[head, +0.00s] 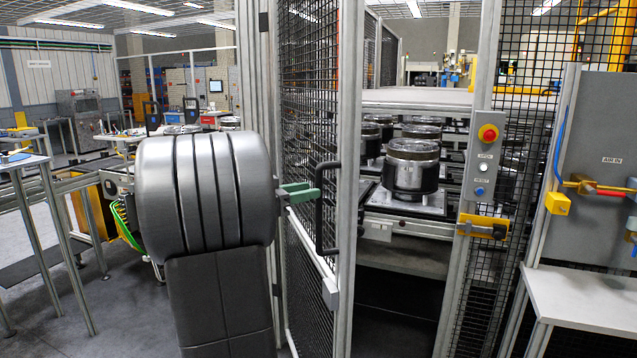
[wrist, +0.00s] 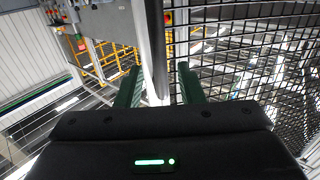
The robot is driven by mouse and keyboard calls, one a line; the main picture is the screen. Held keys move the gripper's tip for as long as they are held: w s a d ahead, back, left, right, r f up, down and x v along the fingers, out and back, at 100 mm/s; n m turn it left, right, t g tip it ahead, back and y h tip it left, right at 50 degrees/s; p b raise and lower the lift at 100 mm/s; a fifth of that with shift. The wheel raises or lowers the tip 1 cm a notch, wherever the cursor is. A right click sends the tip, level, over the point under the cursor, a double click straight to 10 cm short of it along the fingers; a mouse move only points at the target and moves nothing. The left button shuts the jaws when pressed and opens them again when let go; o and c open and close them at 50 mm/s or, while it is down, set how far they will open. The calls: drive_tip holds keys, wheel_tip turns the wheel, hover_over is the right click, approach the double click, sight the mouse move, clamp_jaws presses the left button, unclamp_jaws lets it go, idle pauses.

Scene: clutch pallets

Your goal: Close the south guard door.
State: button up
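The guard door (head: 347,120) is a black mesh panel in a grey metal frame. It stands swung open, with an open gap between its free edge and the post (head: 482,130) with the buttons. Its black bar handle (head: 320,225) is upright on the near face. My gripper (head: 302,191) has green fingers and is just left of the handle at its upper part. In the wrist view my gripper (wrist: 158,68) has its fingers apart, with a dark upright bar (wrist: 157,45), apparently the handle, between or just beyond them. Contact cannot be told.
Behind the gap, a rack holds dark clutch units (head: 412,170) on pallets. A yellow latch block (head: 483,225) is on the post below the red stop button (head: 488,133). A white side table (head: 590,300) stands at right. Grey floor (head: 125,300) shows at left.

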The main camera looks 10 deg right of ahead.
drive_tip(key=shift+p+x, duration=0.55)
drive_tip(key=shift+x, duration=1.6)
clamp_jaws()
